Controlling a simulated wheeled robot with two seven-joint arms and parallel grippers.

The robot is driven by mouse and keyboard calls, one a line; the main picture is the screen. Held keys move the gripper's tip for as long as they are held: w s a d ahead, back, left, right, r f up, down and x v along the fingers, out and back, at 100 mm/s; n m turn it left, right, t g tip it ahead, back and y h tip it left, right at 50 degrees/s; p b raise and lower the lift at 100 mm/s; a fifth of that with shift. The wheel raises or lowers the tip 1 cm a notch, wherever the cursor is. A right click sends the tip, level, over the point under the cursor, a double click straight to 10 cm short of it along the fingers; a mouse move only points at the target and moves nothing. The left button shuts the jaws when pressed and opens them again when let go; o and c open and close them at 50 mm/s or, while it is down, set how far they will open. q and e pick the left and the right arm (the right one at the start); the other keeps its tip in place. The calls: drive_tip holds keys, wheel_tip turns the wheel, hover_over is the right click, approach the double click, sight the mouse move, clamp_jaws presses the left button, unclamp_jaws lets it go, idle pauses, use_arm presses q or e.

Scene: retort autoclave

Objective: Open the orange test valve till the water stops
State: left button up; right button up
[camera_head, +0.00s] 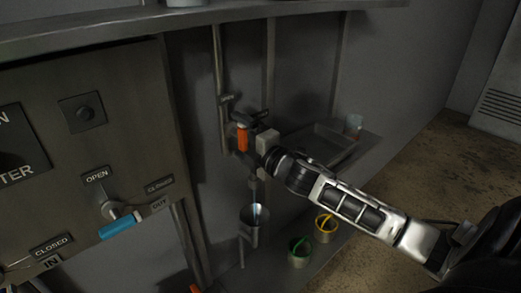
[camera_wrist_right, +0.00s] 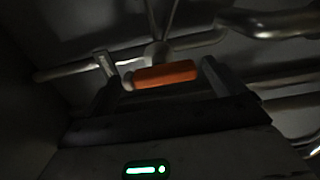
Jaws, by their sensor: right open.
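The orange test valve handle (camera_head: 242,137) is on the pipework beside the grey panel, its grip roughly upright in the head view. My right gripper (camera_head: 252,138) is open at the handle. In the right wrist view, the orange handle (camera_wrist_right: 165,76) lies crosswise between the two spread fingers; I cannot tell whether either touches it. Below the valve, a pale blue stream of water (camera_head: 256,211) shows at a grey funnel (camera_head: 249,229). The gripper body hides part of the valve. My left gripper is out of view.
A panel (camera_head: 110,140) on the left carries a blue-handled lever (camera_head: 118,227) with OPEN and CLOSED labels. A tray shelf (camera_head: 318,146) holds a small clear cup (camera_head: 354,122). Green (camera_head: 299,250) and yellow (camera_head: 326,225) containers stand lower down. Pipes run close behind the valve.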

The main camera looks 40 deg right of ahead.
drive_tip(key=s+d+b, duration=0.1)
drive_tip(key=s+b, duration=0.1)
drive_tip(key=s, duration=1.3)
drive_tip(key=shift+s, duration=0.2)
drive_tip(key=shift+d, duration=0.1)
drive_tip(key=s+a+f+m+g+h, duration=0.1)
drive_tip(key=s+a+f+m+g, duration=0.15)
drive_tip(key=f+m, duration=0.4)
drive_tip(key=s+a+f+m+g, duration=0.2)
drive_tip(key=a+f+m, duration=0.1)
drive_tip(key=f, duration=0.7)
drive_tip(key=s+a+f+m+g+y, duration=0.1)
drive_tip(key=s+a+f+m, duration=0.1)
drive_tip(key=a+f, duration=0.3)
drive_tip(key=s+a+f+m+g+y, duration=0.1)
drive_tip(key=a+f+m, duration=0.4)
drive_tip(key=a, duration=0.5)
drive_tip(key=shift+s+g+y, duration=0.4)
drive_tip(key=shift+s+g, duration=0.25)
drive_tip(key=shift+s, duration=0.6)
drive_tip(key=shift+d, duration=0.1)
